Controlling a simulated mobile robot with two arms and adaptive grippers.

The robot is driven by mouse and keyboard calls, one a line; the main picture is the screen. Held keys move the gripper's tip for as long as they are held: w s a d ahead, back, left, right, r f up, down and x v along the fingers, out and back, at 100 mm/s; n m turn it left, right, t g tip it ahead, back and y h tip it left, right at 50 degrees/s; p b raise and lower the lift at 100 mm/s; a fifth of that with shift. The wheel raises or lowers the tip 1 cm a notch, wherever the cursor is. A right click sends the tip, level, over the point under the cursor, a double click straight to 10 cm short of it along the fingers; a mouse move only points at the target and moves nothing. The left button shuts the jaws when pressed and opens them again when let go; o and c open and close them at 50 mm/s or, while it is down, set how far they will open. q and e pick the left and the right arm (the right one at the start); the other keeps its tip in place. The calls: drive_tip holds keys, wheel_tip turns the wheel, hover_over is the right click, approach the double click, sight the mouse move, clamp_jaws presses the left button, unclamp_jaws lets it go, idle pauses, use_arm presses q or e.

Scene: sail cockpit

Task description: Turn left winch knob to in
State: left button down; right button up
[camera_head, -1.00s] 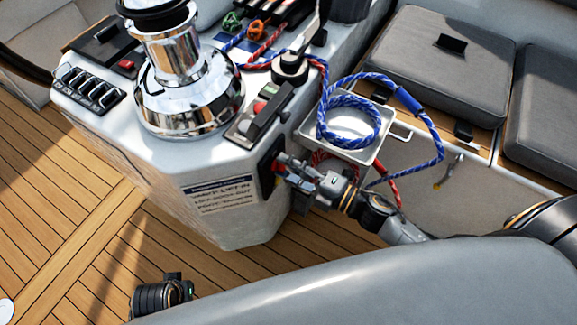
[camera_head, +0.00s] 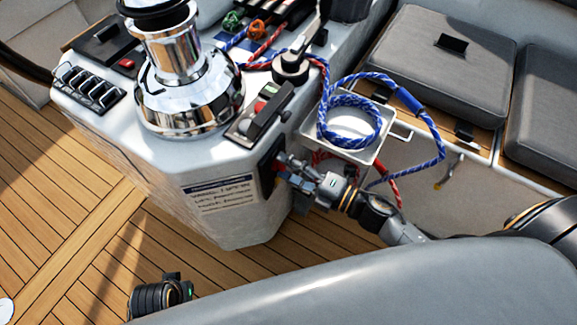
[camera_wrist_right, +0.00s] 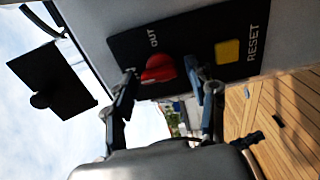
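The red knob (camera_wrist_right: 158,68) is on a black panel (camera_wrist_right: 205,28) with the word OUT beside it, seen in the right wrist view. My right gripper (camera_wrist_right: 160,72) has one finger on each side of the knob, with a narrow gap showing on both sides. In the head view, the right gripper (camera_head: 281,170) is at the side face of the white console, in front of the dark panel (camera_head: 268,166). The fingers largely hide the knob there.
A yellow button (camera_wrist_right: 227,51) marked RESET is beside the knob. A chrome winch (camera_head: 188,95) stands on the console. A white tray (camera_head: 385,150) with coiled blue rope (camera_head: 350,110) is just above my right wrist. Wooden deck (camera_head: 60,220) lies open at left.

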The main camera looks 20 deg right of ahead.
drive_tip(key=shift+d, duration=0.1)
drive_tip(key=v, duration=1.1)
drive_tip(key=shift+s+d, duration=0.25)
drive_tip(key=shift+s, duration=0.1)
